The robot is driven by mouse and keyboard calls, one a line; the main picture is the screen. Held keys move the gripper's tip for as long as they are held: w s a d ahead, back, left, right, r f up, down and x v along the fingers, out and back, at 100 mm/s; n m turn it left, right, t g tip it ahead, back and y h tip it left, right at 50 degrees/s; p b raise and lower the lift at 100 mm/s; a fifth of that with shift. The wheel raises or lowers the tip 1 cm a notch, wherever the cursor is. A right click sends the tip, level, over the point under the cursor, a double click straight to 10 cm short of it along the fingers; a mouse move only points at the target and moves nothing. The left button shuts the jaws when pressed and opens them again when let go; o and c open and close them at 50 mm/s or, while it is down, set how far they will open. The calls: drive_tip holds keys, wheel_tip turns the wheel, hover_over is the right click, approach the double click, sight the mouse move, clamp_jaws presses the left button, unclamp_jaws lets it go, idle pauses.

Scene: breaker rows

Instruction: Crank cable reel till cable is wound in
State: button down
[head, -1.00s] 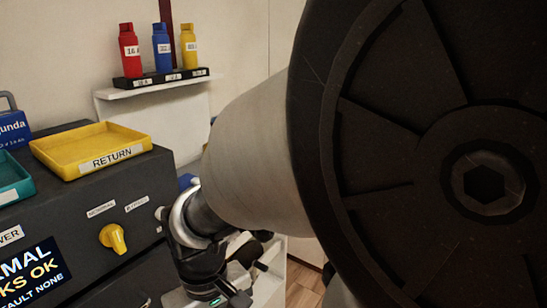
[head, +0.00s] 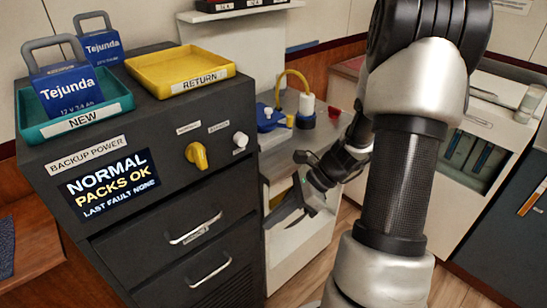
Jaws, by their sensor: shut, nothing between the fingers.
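No cable reel or crank can be made out for certain in the head view. A yellow cable or hose (head: 299,76) arches beside a white bottle-like thing (head: 306,104) on the counter behind the grey cabinet. A blue object (head: 268,119) lies at its left; I cannot tell whether it is part of a reel. My gripper (head: 270,224) is shut and empty, pointing down and left, in front of the white unit and just right of the grey cabinet. It is apart from the cable and the blue object.
The dark grey backup power cabinet (head: 150,225) stands at left with a yellow knob (head: 197,155) and drawer handles. My arm covers the right middle.

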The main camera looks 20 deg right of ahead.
drive_tip(key=w+d+f+m+t+h+p, duration=0.1)
drive_tip(key=d+f+m+t+h, duration=0.1)
drive_tip(key=d+f+m+t, duration=0.65)
drive_tip(key=w+d+f+m+t+h, duration=0.1)
drive_tip(key=d+f+m+t+h, duration=0.3)
drive_tip(key=m, duration=1)
drive_tip(key=w+d+f+m+t+h+p, duration=0.1)
drive_tip(key=d+f+m+t, duration=0.35)
drive_tip(key=m, duration=0.75)
drive_tip(key=w+d+f+g+b, duration=0.1)
drive_tip(key=w+d, duration=0.1)
drive_tip(key=w, duration=0.3)
drive_tip(key=w+d+f+b, duration=0.1)
drive_tip(key=w+d+b, duration=0.1)
drive_tip(key=w, duration=0.4)
drive_tip(key=shift+w+d+f+g, duration=0.15)
drive_tip(key=shift+d+f+g, duration=0.25)
drive_tip(key=shift+d, duration=0.4)
drive_tip(key=shift+d+r, duration=0.1)
